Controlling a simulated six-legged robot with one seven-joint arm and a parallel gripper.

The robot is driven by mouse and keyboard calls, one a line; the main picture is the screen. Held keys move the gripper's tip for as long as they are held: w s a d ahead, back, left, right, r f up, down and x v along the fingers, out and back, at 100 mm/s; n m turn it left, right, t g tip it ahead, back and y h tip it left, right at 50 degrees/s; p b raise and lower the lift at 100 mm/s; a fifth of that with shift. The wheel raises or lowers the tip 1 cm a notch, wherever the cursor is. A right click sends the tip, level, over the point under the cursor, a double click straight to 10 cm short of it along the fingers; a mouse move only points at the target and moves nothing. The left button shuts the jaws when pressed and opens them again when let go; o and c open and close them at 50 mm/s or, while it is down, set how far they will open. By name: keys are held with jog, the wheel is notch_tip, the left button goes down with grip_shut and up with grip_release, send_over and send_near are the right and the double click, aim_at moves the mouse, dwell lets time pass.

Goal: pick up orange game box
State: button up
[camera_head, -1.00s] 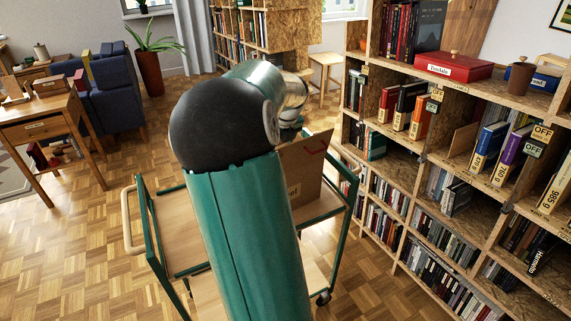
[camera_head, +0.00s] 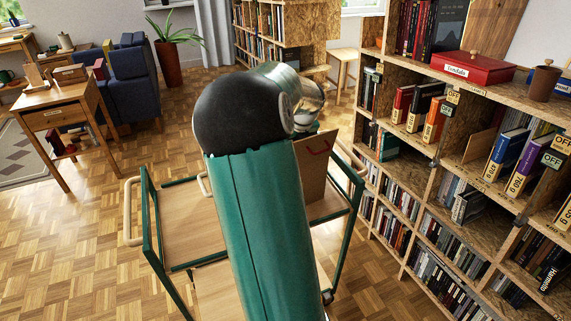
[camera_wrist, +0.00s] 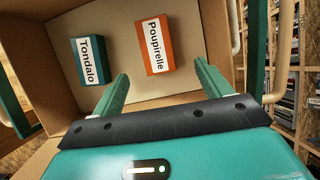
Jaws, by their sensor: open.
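In the head view the cardboard box (camera_head: 314,172) is partly hidden behind my arm, and the game boxes and gripper are hidden.
The cardboard box stands on a green-framed trolley (camera_head: 187,266) with wooden shelves. A tall bookshelf (camera_head: 437,178) full of books stands close on the right. A small wooden table (camera_head: 60,117) and a blue armchair (camera_head: 132,80) stand at the left. Parquet floor is clear between.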

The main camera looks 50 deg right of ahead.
jog(key=x, duration=0.4)
jog(key=shift+f, duration=0.2)
jog(key=shift+w+x, duration=0.15)
jog(key=shift+x, duration=1.25)
jog(key=shift+w+x, duration=0.2)
jog(key=shift+x, duration=1.15)
jog(key=shift+a+r, duration=0.1)
jog(key=shift+a, duration=0.05)
jog(key=shift+f, duration=0.25)
jog(key=c, duration=1.1)
jog(key=shift+r, duration=0.1)
